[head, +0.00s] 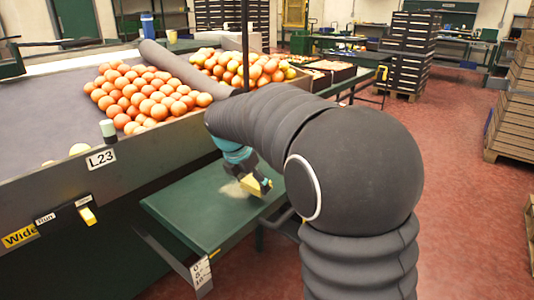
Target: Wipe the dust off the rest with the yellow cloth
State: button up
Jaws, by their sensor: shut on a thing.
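The rest is a flat green shelf (190,213) in front of the sorting table. A pale patch of dust (233,190) lies on its surface near the far right part. My gripper (258,183) is over the right part of the rest, pointing down, and is shut on the yellow cloth (252,186). The cloth is beside the dust patch, at its right. I cannot tell whether the cloth touches the surface. My arm hides part of the right side.
Stacked dark crates (408,55) stand behind. Red floor (455,200) is open at right.

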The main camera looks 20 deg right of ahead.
jog(key=shift+r, duration=2.4)
jog(key=shift+w+d, duration=0.1)
jog(key=shift+w, duration=0.05)
